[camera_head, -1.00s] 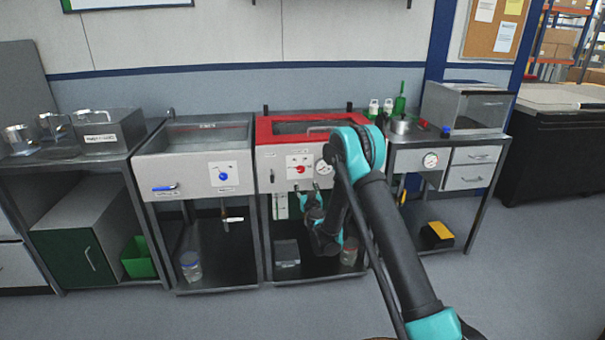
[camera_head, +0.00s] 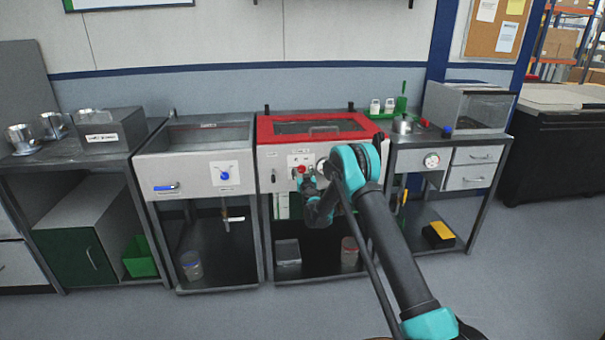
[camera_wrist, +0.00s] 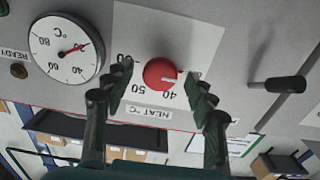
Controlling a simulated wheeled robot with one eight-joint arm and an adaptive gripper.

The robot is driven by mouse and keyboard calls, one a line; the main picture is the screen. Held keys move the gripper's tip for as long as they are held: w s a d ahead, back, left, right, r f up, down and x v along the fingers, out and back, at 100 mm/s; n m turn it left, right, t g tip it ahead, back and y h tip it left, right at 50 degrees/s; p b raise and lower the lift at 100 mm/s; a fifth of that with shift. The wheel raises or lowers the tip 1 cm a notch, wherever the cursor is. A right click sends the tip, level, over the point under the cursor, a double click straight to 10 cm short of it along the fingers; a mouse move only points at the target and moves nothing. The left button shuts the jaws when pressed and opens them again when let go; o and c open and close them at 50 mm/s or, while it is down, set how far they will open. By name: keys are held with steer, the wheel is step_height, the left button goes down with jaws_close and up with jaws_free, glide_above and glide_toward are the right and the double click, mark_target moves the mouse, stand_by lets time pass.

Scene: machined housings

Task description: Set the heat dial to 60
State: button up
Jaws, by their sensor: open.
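The red heat dial (camera_wrist: 160,75) sits on a white plate lettered HEAT °C, which appears upside down in the wrist view.
A black-handled lever (camera_wrist: 280,86) sticks out on the other side. A blue knob (camera_head: 225,176) is on the neighbouring unit. Floor in front is clear.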

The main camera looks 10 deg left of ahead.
steer(key=c, duration=1.1)
steer(key=shift+c, duration=0.2)
